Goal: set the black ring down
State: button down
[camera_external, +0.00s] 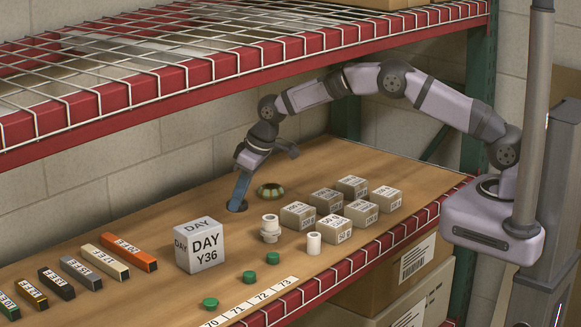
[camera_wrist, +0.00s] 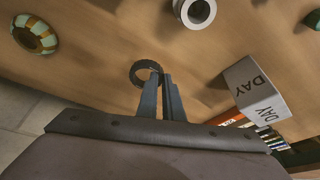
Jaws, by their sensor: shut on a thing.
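The black ring (camera_external: 237,207) is on or just above the wooden shelf board, at the tip of my gripper (camera_external: 241,196). In the wrist view the ring (camera_wrist: 138,67) lies flat, with my gripper's fingers (camera_wrist: 160,78) closed on the right part of its band. The hole of the ring shows bare wood. I cannot tell whether its underside fully touches the board. The fingers hide part of the band.
A green and cream ring (camera_external: 270,190) lies close by on the right. A white block marked DAY (camera_external: 200,247) stands to the front left. Stacked white rings (camera_external: 270,229) and several small boxes (camera_external: 327,201) are to the right. Wire shelving (camera_external: 200,60) hangs above.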

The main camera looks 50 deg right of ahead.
aim_at(241, 211)
jog(key=shift+f+p, duration=0.35)
jog(key=shift+f, duration=1.95)
jog(key=shift+f, duration=0.1)
jog(key=shift+f, duration=0.15)
jog(key=c, duration=1.9)
grip_release()
jog(key=shift+b+v, duration=0.45)
jog(key=shift+v, duration=1.8)
jog(key=shift+w+a, duration=0.1)
jog(key=shift+w, duration=0.1)
